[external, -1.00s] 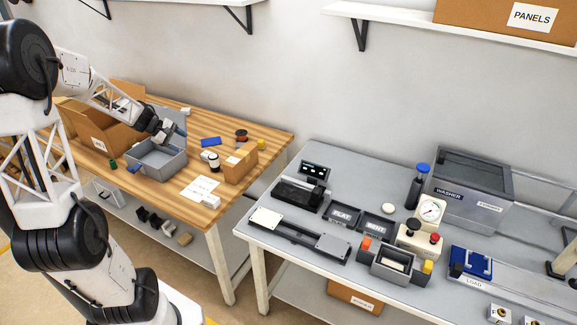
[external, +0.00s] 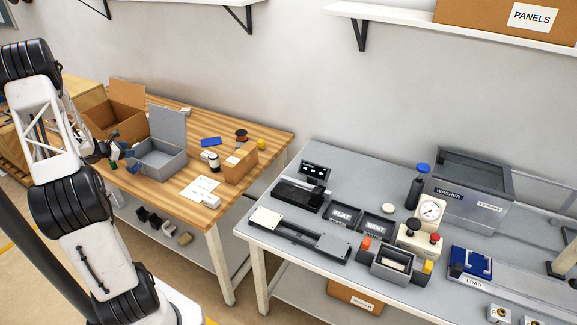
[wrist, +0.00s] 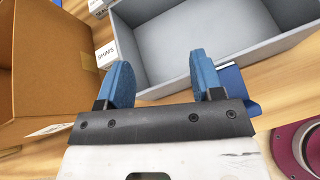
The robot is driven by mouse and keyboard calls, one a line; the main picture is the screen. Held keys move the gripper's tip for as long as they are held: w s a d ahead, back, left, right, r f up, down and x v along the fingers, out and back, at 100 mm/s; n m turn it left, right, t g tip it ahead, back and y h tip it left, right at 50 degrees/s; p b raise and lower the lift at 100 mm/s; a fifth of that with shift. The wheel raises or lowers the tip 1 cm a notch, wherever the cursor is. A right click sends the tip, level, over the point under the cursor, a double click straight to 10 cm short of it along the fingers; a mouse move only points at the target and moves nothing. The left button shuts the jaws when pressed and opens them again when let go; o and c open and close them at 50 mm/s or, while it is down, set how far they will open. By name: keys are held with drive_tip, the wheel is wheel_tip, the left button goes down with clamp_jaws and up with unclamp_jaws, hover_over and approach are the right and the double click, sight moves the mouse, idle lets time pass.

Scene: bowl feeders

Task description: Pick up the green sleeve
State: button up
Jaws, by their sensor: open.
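A small green piece, likely the green sleeve (external: 113,166), shows in the external view on the wooden table. It stands left of the grey bin, close beside my gripper and partly hidden by it. I cannot make it out in the wrist view. My gripper (wrist: 162,80) is open, with its two blue fingers apart and nothing between them. In the external view my gripper (external: 124,151) is low over the table, at the left side of the bin.
The open grey bin (wrist: 240,45) lies just ahead of my fingers, and an open cardboard box (wrist: 45,65) is to the left. A maroon ring-shaped part (wrist: 284,150) is at lower right. A second bench (external: 300,232) stands to the right.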

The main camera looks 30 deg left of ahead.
sight(113, 164)
drive_tip(key=s+a+f+n+y, duration=0.1)
drive_tip(key=s+a+f+n, duration=0.1)
drive_tip(key=s+a, duration=0.1)
drive_tip(key=s+a+f+n+y, duration=0.1)
drive_tip(key=s+a+f+n, duration=0.1)
drive_tip(key=a, duration=0.3)
drive_tip(key=s+a+f+n+t+y, duration=0.1)
drive_tip(key=s+a+f, duration=0.2)
drive_tip(key=a, duration=0.1)
drive_tip(key=shift+s+f+n+y, duration=0.1)
drive_tip(key=shift+s+n+y, duration=0.25)
drive_tip(key=shift+n+y, duration=0.05)
drive_tip(key=shift+x, duration=1.3)
drive_tip(key=shift+x, duration=2.65)
drive_tip(key=shift+c, duration=0.2)
drive_tip(key=c, duration=0.9)
